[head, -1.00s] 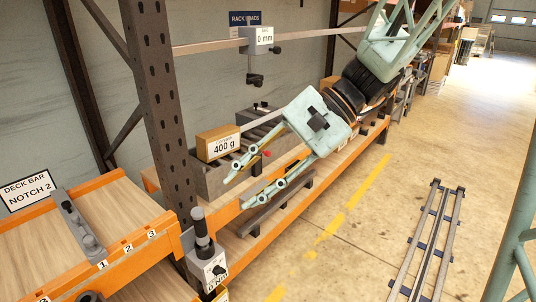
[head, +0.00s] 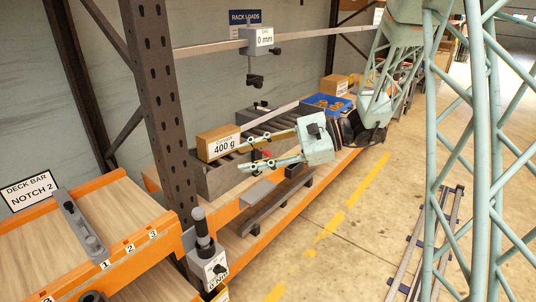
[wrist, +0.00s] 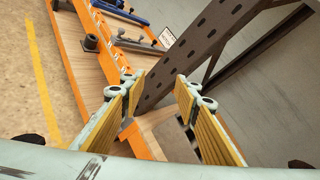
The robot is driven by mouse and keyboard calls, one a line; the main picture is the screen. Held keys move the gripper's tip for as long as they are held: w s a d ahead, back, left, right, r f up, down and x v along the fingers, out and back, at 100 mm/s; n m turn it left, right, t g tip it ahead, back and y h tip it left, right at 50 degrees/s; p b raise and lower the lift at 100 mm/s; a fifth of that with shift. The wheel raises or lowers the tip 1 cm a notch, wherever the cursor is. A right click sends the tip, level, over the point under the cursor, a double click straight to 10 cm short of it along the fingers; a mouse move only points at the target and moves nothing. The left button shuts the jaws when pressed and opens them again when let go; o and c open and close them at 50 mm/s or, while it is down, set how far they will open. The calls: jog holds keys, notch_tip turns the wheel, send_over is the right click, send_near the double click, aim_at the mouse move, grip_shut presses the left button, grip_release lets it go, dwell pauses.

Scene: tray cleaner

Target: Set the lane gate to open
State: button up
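My gripper (head: 246,158) is open and empty, its two fingers pointing left in front of the roller lane (head: 212,180). In the wrist view the open fingers (wrist: 157,90) have nothing between them. A 400 g box (head: 218,143) sits on the lane's near end. A small red knob (head: 265,153) shows between or behind the fingers; I cannot tell whether they touch it. A dark knob (head: 262,105) stands at the lane's back side. No part is clearly readable as the lane gate, and its position cannot be told; the gripper covers part of the lane's front.
A rack upright (head: 160,110) stands left of the lane; it also crosses the wrist view (wrist: 205,45). A 0 mm gauge (head: 257,40) hangs on a rail above. A black-handled device (head: 205,250) and the deck with its bar (head: 80,225) are at left.

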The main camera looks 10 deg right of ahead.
jog(key=w+d+f+m+t+p, duration=0.1)
jog(key=w+d+f+m+t, duration=0.55)
jog(key=w, duration=0.55)
jog(key=m+t+h+p, duration=0.1)
jog(key=m+t+h, duration=0.2)
jog(key=m+t, duration=0.15)
send_near(270, 154)
jog(key=v, duration=0.2)
jog(key=shift+s+d, duration=0.2)
jog(key=shift+d, duration=0.15)
jog(key=shift+w+a, duration=0.1)
jog(key=shift+a, duration=0.05)
jog(key=shift+b+x, duration=0.85)
jog(key=shift+x, duration=5.9)
jog(key=shift+a, duration=0.15)
jog(key=shift+c, duration=0.7)
grip_shut()
